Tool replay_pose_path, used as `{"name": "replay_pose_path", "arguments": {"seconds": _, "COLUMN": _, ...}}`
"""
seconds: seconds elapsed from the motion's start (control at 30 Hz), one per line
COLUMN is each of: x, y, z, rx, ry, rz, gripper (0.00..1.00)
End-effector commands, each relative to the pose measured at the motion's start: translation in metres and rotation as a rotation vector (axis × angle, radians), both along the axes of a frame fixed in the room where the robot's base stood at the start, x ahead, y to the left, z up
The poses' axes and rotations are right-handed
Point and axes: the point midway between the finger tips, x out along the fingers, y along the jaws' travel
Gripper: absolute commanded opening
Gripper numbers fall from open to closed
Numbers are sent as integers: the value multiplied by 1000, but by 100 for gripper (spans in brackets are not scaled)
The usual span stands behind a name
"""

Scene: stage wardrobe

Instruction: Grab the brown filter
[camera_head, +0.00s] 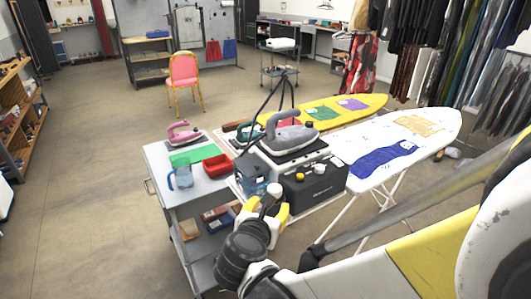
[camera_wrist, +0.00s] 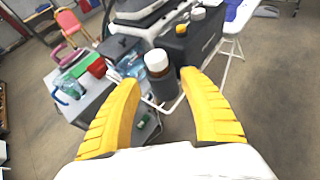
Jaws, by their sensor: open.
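A bottle-like cylinder with a white top, a brown band and a dark grey body (camera_wrist: 163,83) stands upright between and beyond my fingertips in the wrist view. I cannot tell for sure whether it is the brown filter. Its white top also shows in the head view (camera_head: 273,189), beside the black box of the ironing station. My gripper (camera_wrist: 160,82) is open, with its yellow fingers on either side of the cylinder and visible gaps to both. In the head view, my gripper (camera_head: 262,208) reaches toward the station's front edge and hides the cylinder's lower part.
A black box (camera_head: 314,190) with small caps on top stands close to the right. A grey iron (camera_head: 291,135) sits above it. A grey cart (camera_head: 166,162) with a blue jug (camera_head: 181,178) and red tray (camera_head: 217,166) is left. A white ironing board (camera_head: 440,123) extends right.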

Motion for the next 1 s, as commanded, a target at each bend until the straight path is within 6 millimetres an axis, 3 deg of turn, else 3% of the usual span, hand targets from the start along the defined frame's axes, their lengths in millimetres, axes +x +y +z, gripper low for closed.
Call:
{"name": "replay_pose_path", "arguments": {"seconds": 0.13, "x": 9, "y": 8, "z": -4, "rx": -78, "ry": -10, "rz": 41, "gripper": 51}}
{"name": "replay_pose_path", "arguments": {"seconds": 0.33, "x": 40, "y": 1, "z": -18, "rx": -77, "ry": -10, "rz": 38, "gripper": 51}}
{"name": "replay_pose_path", "arguments": {"seconds": 0.63, "x": 62, "y": -3, "z": -24, "rx": -76, "ry": -10, "rz": 40, "gripper": 51}}
{"name": "replay_pose_path", "arguments": {"seconds": 0.9, "x": 99, "y": -11, "z": -36, "rx": -74, "ry": -10, "rz": 39, "gripper": 51}}
{"name": "replay_pose_path", "arguments": {"seconds": 1.0, "x": 102, "y": -11, "z": -35, "rx": -74, "ry": -11, "rz": 40, "gripper": 51}}
